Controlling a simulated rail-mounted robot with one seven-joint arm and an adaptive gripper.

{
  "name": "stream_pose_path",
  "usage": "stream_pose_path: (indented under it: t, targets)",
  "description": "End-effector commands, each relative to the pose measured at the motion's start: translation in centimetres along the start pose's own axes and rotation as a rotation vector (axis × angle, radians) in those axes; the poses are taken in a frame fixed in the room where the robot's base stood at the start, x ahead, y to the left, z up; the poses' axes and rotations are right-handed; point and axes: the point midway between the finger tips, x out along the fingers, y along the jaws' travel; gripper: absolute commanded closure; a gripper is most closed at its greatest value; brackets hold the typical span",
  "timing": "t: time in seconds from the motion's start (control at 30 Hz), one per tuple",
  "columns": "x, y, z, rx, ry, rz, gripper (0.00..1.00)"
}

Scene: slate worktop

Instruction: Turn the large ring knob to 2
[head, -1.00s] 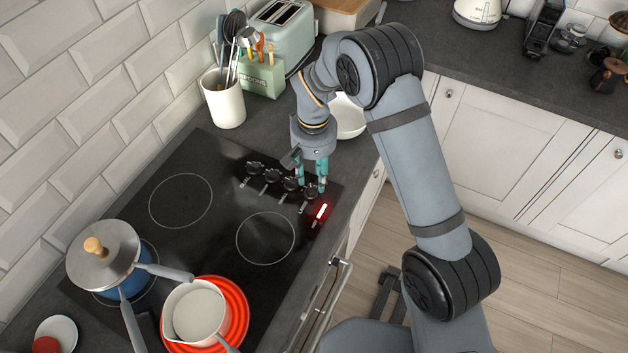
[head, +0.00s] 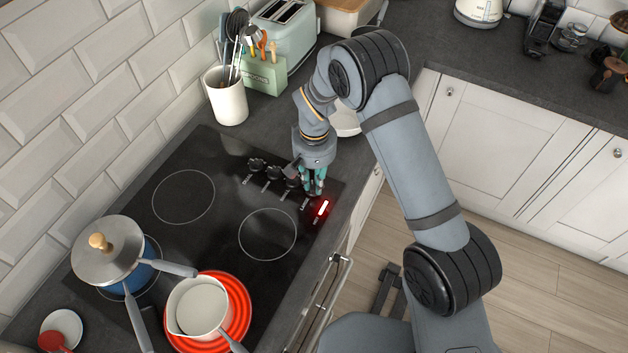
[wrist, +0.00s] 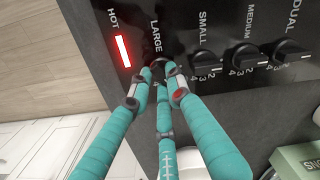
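The large ring knob (wrist: 158,62) is a black knob beside the "LARGE" label in the wrist view. It is mostly covered by the teal fingers of my gripper (wrist: 160,73), so its pointer setting cannot be read. The fingertips are drawn close together around the knob, apparently gripping its sides. In the head view my gripper (head: 312,188) is down on the hob's control strip, at the end of the knob row near the red light. The fingers hide the large ring knob in that view.
Beside it are the small knob (wrist: 206,60), medium knob (wrist: 246,56) and dual knob (wrist: 290,48). The hot light (wrist: 123,51) glows red. A cream saucepan (head: 199,307) stands on a glowing red ring (head: 243,322). A lidded blue pot (head: 123,276) stands at left.

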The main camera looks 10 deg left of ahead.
Motion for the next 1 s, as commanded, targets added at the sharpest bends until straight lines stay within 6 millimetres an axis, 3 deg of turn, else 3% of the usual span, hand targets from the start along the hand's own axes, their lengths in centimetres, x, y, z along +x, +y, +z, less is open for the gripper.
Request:
stream_pose_path:
  t: [0.23,0.9,0.93,1.0]
  targets:
    - [-0.02,0.00,0.01,0.000,0.000,0.000,1.00]
    - [-0.02,-0.01,0.07,0.048,-0.002,0.000,1.00]
    - [-0.02,-0.01,0.07,0.048,-0.002,0.000,0.82]
    - [-0.02,-0.01,0.07,0.048,-0.001,0.000,0.78]
